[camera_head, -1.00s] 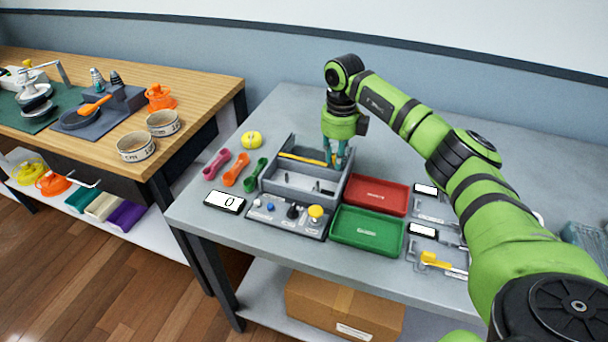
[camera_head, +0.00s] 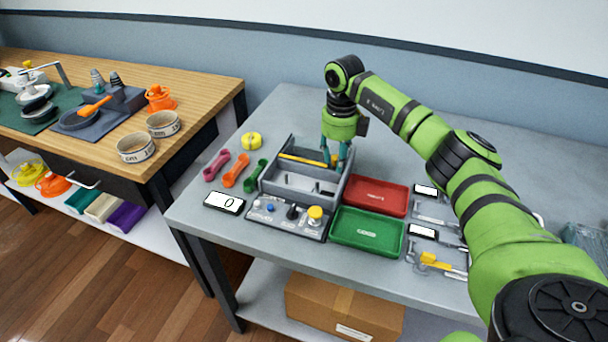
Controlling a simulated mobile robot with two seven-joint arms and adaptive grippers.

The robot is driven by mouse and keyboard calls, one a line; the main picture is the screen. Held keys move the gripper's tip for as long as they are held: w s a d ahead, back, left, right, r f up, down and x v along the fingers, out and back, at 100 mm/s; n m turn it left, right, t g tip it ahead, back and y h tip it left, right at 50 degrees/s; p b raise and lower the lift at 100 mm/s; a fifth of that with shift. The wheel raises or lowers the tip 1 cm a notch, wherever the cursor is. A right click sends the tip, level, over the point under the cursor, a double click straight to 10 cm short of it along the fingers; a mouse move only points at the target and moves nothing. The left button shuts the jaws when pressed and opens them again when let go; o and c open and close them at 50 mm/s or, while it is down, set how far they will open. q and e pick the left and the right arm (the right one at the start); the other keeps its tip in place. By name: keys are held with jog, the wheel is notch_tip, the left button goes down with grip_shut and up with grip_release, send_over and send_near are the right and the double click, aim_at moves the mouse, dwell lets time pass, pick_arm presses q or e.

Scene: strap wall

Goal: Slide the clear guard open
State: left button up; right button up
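A grey open-topped fixture (camera_head: 297,194) with a yellow bar (camera_head: 300,158) across its rear part stands near the left of the grey table. I cannot clearly make out the clear guard; nothing see-through stands out on the fixture. My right gripper (camera_head: 337,158) points down at the fixture's rear right corner, with its teal fingers apart around the right end of the yellow bar area. I cannot tell whether the fingers touch anything. My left gripper is not in view.
A control panel (camera_head: 290,221) with a yellow button is in front of the fixture, beside a display reading 0 (camera_head: 225,202). Red (camera_head: 376,195) and green (camera_head: 366,232) trays are to the right. The table behind is clear.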

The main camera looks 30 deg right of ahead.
jog(key=shift+w+r+p, duration=0.1)
jog(key=shift+r+p, duration=2.5)
jog(key=shift+r, duration=0.35)
jog(key=c, duration=0.4)
jog(key=shift+r, duration=0.2)
jog(key=shift+c, duration=1.3)
notch_tip(320, 180, up, 6)
jog(key=p, duration=0.5)
jog(key=shift+f, duration=0.2)
